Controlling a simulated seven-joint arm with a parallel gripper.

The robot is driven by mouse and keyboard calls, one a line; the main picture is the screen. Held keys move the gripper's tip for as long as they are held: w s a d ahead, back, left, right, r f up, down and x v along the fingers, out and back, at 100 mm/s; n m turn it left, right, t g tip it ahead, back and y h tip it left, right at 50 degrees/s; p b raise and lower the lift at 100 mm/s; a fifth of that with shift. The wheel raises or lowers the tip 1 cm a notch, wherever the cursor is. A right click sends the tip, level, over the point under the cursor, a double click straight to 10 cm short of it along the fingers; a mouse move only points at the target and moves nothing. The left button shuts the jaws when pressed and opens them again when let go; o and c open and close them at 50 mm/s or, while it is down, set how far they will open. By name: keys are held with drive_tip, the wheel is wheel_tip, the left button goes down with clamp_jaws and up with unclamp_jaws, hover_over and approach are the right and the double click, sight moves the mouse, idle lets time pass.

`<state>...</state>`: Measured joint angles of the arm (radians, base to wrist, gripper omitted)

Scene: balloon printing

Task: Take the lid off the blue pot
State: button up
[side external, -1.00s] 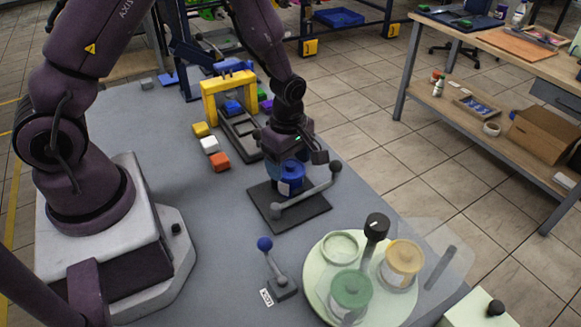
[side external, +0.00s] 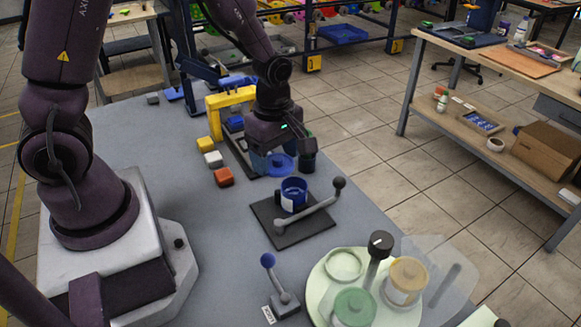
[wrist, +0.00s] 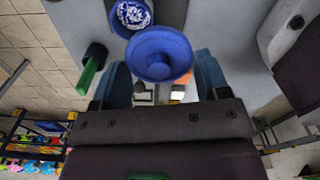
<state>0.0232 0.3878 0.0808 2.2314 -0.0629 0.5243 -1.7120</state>
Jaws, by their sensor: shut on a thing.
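My gripper (side external: 272,164) is shut on the blue lid (side external: 281,166) and holds it in the air, apart from the pot, above and behind it. In the wrist view the round lid (wrist: 160,54) shows between my two fingers. The blue pot (side external: 293,194) stands upright and uncovered on a dark base plate (side external: 290,232). The wrist view shows the pot (wrist: 131,15) partly cut off by the top edge, with a whitish patterned inside. My fingertips are partly hidden in the side view.
A grey lever with ball ends (side external: 312,211) lies across the plate beside the pot. A blue-knobbed lever (side external: 268,262) stands in front. A pale round turntable (side external: 322,285) carries green and yellow pots. Yellow, white and orange blocks (side external: 222,177) lie left, near a yellow arch (side external: 214,112).

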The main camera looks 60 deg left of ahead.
drive_tip(key=s+r, duration=0.5)
drive_tip(key=s, duration=0.4)
approach(236, 197)
drive_tip(key=shift+f, duration=3.6)
drive_tip(key=o, duration=0.9)
drive_tip(key=shift+f, duration=0.15)
